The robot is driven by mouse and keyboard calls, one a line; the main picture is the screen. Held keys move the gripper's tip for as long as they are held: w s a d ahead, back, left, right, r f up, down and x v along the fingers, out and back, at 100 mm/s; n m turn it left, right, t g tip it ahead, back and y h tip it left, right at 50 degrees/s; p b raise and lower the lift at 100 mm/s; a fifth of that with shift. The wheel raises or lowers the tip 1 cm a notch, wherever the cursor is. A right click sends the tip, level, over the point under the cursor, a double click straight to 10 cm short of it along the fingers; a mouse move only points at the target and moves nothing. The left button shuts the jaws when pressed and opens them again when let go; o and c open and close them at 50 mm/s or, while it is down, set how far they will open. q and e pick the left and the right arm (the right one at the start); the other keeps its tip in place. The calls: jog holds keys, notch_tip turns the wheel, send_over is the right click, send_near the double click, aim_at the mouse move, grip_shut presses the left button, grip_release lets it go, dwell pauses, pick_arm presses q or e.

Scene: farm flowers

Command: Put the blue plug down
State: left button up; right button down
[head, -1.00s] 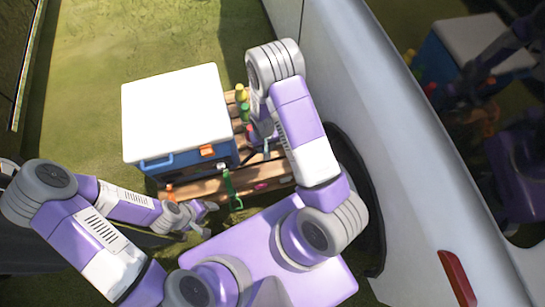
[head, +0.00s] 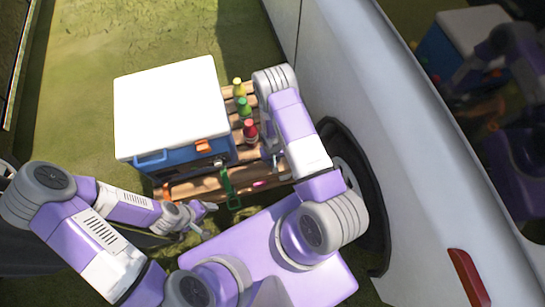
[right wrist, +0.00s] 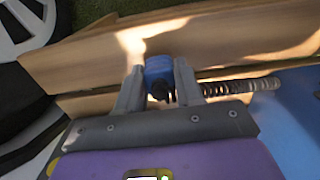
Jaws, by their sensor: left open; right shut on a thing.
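The blue plug (right wrist: 158,70) is between the two fingers of my right gripper (right wrist: 158,88) in the right wrist view, and the gripper is shut on it. A dark ribbed cable (right wrist: 240,87) runs to the right from beside the plug. The plug is over or against wooden planks (right wrist: 215,40); I cannot tell whether it touches them. In the head view my right arm mostly hides the right gripper, and I cannot make out the plug there. My left gripper (head: 205,218) is open and empty, low in front of the wooden bench (head: 200,187).
A blue cooler (head: 188,153) with a white lid stands on the bench. Yellow (head: 238,88), green (head: 244,108) and red (head: 250,132) bottles stand right of it. A green strap-like thing (head: 229,190) hangs at the bench front. A white vehicle (head: 400,130) closes off the right.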

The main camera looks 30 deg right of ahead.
jog(key=shift+f+b, duration=0.55)
jog(key=shift+f, duration=0.15)
jog(key=c, duration=0.7)
grip_release()
jog(key=shift+r, duration=0.1)
jog(key=shift+c, duration=0.2)
jog(key=shift+r+p, duration=0.7)
jog(key=shift+p, duration=0.05)
notch_tip(320, 180, up, 11)
jog(key=p, duration=0.4)
jog(key=shift+r, duration=0.1)
jog(key=s+a+r+y, duration=0.4)
jog(key=s+a+r, duration=0.2)
jog(key=s+a, duration=0.4)
jog(key=a, duration=0.3)
jog(key=shift+s+t, duration=0.3)
jog(key=shift+s, duration=0.05)
